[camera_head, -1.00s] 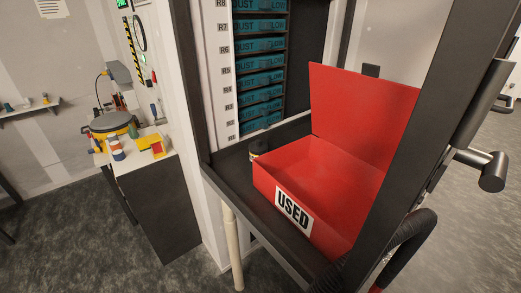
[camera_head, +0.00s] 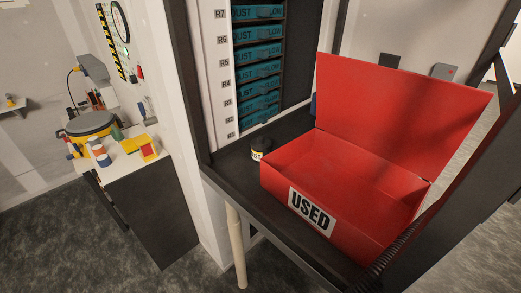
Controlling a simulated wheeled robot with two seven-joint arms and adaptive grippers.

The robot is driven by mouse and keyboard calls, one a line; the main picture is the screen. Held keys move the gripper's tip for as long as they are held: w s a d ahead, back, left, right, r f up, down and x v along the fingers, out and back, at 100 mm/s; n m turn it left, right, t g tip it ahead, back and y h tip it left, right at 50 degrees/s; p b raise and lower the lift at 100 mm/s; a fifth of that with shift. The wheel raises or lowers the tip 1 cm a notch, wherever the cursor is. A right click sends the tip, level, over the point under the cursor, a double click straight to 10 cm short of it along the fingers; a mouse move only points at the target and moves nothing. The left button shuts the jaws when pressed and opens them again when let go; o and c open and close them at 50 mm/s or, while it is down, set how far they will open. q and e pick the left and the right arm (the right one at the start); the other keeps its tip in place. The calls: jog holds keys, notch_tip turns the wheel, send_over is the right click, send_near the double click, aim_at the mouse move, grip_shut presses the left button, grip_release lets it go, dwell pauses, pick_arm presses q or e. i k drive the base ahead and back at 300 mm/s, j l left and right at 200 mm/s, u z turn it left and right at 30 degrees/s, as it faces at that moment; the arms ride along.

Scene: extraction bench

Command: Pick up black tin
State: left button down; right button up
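A small black tin (camera_head: 261,147) with a pale label stands on the dark shelf, just left of the red box. Part of its label text shows, but I cannot read all of it. Neither of my grippers shows in the head view, so I cannot see how they stand relative to the tin.
An open red box (camera_head: 345,180) marked USED, lid up, fills much of the dark shelf (camera_head: 232,174). Teal drawers (camera_head: 257,69) in a labelled rack stand behind. A dark frame post rises at right. A side bench (camera_head: 128,162) with small items is at left.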

aim_at(256, 155)
jog(key=i+j+z, duration=0.2)
jog(key=j, duration=0.2)
jog(key=i+j+z, duration=0.1)
jog(key=j+z, duration=0.35)
jog(key=j, duration=0.35)
jog(key=i+j+z, duration=0.2)
jog(key=j, duration=0.2)
jog(key=k, duration=0.1)
